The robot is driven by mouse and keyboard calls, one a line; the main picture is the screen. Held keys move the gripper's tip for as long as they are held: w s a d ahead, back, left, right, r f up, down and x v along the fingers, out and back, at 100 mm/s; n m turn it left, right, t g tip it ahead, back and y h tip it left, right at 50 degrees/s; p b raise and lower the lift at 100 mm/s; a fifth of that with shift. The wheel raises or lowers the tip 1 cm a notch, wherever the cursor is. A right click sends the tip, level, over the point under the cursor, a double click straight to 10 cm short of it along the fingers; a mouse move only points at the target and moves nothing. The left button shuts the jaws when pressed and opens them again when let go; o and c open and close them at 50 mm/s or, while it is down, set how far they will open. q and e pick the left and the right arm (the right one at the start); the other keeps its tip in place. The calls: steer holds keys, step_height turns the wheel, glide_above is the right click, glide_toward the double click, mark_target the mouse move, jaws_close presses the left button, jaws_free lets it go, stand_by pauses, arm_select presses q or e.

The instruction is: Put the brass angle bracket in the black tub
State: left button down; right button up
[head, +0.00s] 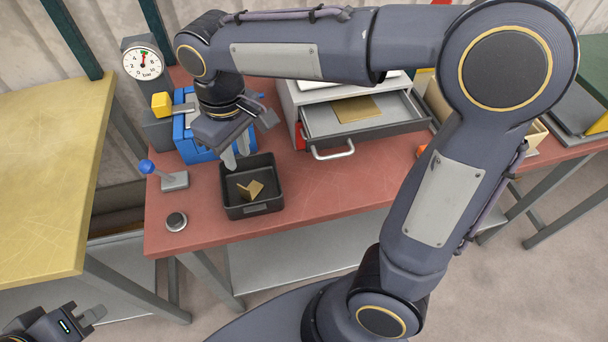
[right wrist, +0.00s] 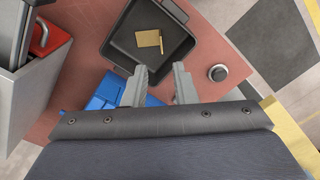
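The brass angle bracket (head: 250,189) lies in the black tub (head: 254,210) on the red bench top. In the right wrist view the bracket (right wrist: 149,38) rests on the floor of the tub (right wrist: 121,42), clear of the fingers. My right gripper (head: 237,153) is over the tub's back edge, pointing down, its fingers apart and empty. In the right wrist view its fingers (right wrist: 161,80) show a gap between them. My left gripper (head: 90,316) is at the bottom left, away from the bench; its finger opening is unclear.
A grey drawer unit (head: 347,112) has its drawer open, with a brass-coloured sheet (head: 357,109) inside. A blue device (head: 190,150) stands behind the tub. A blue-knobbed lever (head: 173,180) and a round black button (head: 176,221) are left of it. A yellow-topped table (head: 45,190) stands at the left.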

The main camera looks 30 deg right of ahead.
steer(key=s+d+f+m+t+y, duration=0.1)
steer(key=s+d+m+t, duration=0.1)
steer(key=s+d, duration=0.3)
steer(key=s+d+f+m+t+y, duration=0.2)
steer(key=s+d+m, duration=0.3)
steer(key=s, duration=0.4)
steer(key=shift+s+d+f+t+y, duration=0.15)
steer(key=shift+s+d+t+y, duration=0.2)
steer(key=shift+t, duration=0.45)
steer(key=shift+s, duration=0.1)
